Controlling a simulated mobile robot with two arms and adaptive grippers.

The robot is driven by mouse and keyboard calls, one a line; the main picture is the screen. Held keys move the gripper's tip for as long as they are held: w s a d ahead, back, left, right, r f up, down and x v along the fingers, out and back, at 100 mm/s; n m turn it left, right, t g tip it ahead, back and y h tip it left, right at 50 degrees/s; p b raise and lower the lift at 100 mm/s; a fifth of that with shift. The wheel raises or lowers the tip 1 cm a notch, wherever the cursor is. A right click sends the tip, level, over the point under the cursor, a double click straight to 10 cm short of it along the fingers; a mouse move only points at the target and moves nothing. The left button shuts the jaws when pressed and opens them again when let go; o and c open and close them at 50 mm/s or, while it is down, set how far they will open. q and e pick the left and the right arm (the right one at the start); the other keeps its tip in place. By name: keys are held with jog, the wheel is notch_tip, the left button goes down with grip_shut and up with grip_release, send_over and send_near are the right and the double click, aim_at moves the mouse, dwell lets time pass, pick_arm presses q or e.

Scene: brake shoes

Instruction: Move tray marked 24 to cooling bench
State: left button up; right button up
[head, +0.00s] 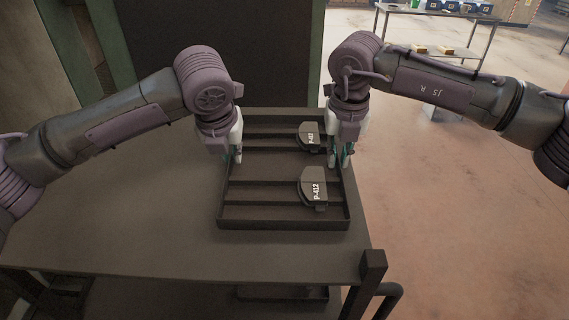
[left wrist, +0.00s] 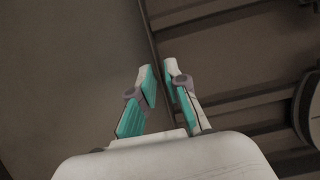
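A dark rectangular tray (head: 284,224) with cross ribs lies on a dark table. Two dark brake shoes lie in it: one marked P-412 (head: 312,187) near the front right, another (head: 310,136) with a partly hidden label further back. No 24 mark is visible. My left gripper (head: 232,158) is at the tray's left wall, one finger on each side. The left wrist view shows its teal-padded fingers (left wrist: 159,84) closed on that wall. My right gripper (head: 341,158) is at the right wall, its fingers straddling it and looking closed on it.
The table top (head: 130,225) is bare to the left of the tray. A post (head: 373,266) stands at its front right corner. A metal bench (head: 440,35) with small items stands far back right. Open floor (head: 450,230) lies to the right.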

pick_arm(q)
grip_shut()
pick_arm(e)
grip_shut()
